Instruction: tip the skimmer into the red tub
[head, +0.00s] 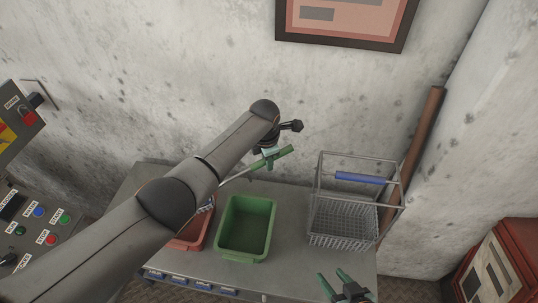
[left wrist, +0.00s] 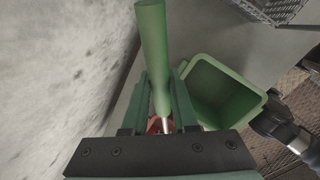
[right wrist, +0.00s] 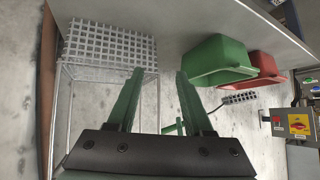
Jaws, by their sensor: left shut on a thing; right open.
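My left gripper (head: 271,158) is shut on the green handle of the skimmer (head: 284,155). The handle also fills the top of the left wrist view (left wrist: 152,45). The skimmer's thin rod runs down-left behind my left arm, towards the red tub (head: 186,243). My arm hides most of that tub and of the skimmer's head. In the right wrist view, the perforated head (right wrist: 239,98) shows near the red tub (right wrist: 268,72); I cannot tell whether it holds anything. My right gripper (head: 344,284) is open and empty in front of the table.
A green tub (head: 248,257) stands just right of the red tub on the grey table. A wire basket with a blue handle (head: 359,178) stands further right. A control panel (head: 40,230) is at the left. A red cabinet (head: 500,265) is at the lower right. The wall is close behind.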

